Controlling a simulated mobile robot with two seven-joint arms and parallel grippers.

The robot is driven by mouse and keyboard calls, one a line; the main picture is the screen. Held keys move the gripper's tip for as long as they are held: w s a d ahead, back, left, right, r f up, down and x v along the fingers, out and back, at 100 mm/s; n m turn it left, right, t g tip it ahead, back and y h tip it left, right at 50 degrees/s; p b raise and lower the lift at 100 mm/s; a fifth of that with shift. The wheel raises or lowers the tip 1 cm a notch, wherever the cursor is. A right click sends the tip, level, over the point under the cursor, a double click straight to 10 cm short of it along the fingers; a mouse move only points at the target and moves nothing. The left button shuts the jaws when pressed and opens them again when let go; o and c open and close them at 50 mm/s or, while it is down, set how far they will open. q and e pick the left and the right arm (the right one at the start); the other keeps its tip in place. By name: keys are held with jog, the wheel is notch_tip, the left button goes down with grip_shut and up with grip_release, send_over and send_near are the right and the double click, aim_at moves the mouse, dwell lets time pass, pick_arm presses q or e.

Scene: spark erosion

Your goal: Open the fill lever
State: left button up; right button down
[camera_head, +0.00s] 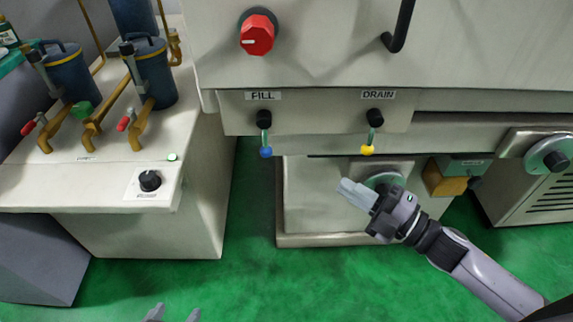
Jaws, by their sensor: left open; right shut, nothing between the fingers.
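The fill lever (265,140) hangs down from a black pivot under the FILL label (263,96). It has a short grey-green stem and a blue knob at its lower end. The drain lever (370,138), with a yellow knob, hangs to its right under the DRAIN label. My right gripper (352,192) is shut and empty, below and to the right of the fill lever, apart from both levers. My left gripper (173,313) shows only its two fingertips at the bottom edge; they are spread open with nothing between them, far below the fill lever.
A red knob (258,33) and a black handle (399,28) are on the machine's front above the levers. At left, a cabinet (150,230) carries blue filter canisters (151,72), brass pipes and a black dial (149,181). The green floor between is clear.

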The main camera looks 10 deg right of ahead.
pick_arm(q)
jog(key=shift+f, duration=0.5)
pick_arm(e)
jog(key=n+g+y, duration=0.1)
jog(key=n, duration=0.1)
jog(key=r+n+g+y, duration=0.1)
jog(key=n+g, duration=0.1)
jog(key=n, duration=0.1)
jog(key=shift+d, duration=0.15)
pick_arm(q)
jog(key=shift+s+a+r+p, duration=0.15)
jog(key=shift+a+r+p, duration=0.15)
jog(key=shift+r+p, duration=0.3)
pick_arm(e)
send_near(265, 136)
jog(key=w+a+f, duration=0.3)
jog(key=a, duration=0.1)
jog(key=shift+w+a+f, duration=0.3)
jog(key=shift+a+f, duration=0.05)
pick_arm(q)
jog(key=shift+f, duration=0.2)
pick_arm(e)
jog(key=shift+f, duration=0.1)
